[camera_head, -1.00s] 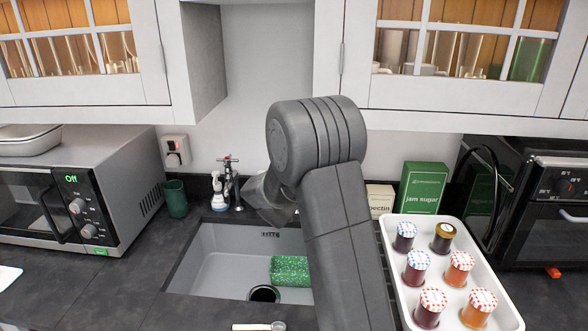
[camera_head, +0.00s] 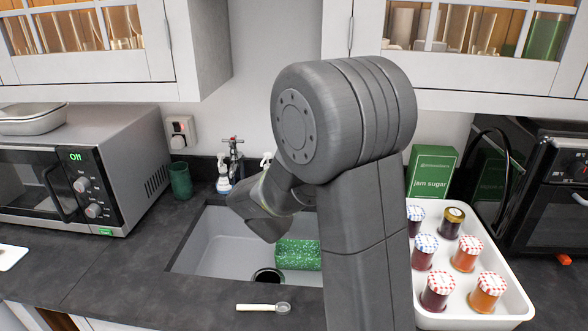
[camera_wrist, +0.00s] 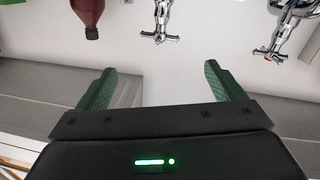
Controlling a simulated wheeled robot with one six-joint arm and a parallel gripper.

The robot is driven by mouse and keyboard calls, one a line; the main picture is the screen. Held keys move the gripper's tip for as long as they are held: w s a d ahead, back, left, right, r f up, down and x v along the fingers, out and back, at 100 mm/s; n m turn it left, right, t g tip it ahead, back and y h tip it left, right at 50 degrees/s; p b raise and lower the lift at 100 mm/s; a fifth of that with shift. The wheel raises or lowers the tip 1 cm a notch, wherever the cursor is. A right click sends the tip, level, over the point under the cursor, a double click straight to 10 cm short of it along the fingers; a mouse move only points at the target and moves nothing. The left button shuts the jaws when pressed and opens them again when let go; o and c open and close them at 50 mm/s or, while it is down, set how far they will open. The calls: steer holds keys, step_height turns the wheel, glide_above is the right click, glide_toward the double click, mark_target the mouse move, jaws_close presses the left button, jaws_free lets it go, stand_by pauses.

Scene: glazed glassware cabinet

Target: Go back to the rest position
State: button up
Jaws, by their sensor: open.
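My gripper (camera_wrist: 160,84) shows in the wrist view with its two green fingers wide apart and nothing between them. In the head view my arm stands bent over the right part of the sink (camera_head: 222,246). Its elbow is raised in front of the wall, and the forearm slopes down and back to the left. The fingers cannot be made out there. In the wrist view, chrome taps (camera_wrist: 160,22) and a dark red bottle (camera_wrist: 88,14) appear beyond the fingers, apart from them.
A white tray (camera_head: 508,309) with several jam jars stands right of my arm. A green sponge (camera_head: 298,254) lies in the sink. A microwave (camera_head: 120,150) stands left, an oven (camera_head: 545,190) right. Wall cabinets (camera_head: 450,75) hang above.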

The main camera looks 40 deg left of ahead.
steer(key=p+x, duration=0.3)
steer(key=x, duration=1)
steer(key=shift+w+a+r, duration=0.1)
steer(key=shift+w+a+p, duration=0.1)
steer(key=shift+w+p, duration=0.2)
steer(key=shift+s, duration=0.15)
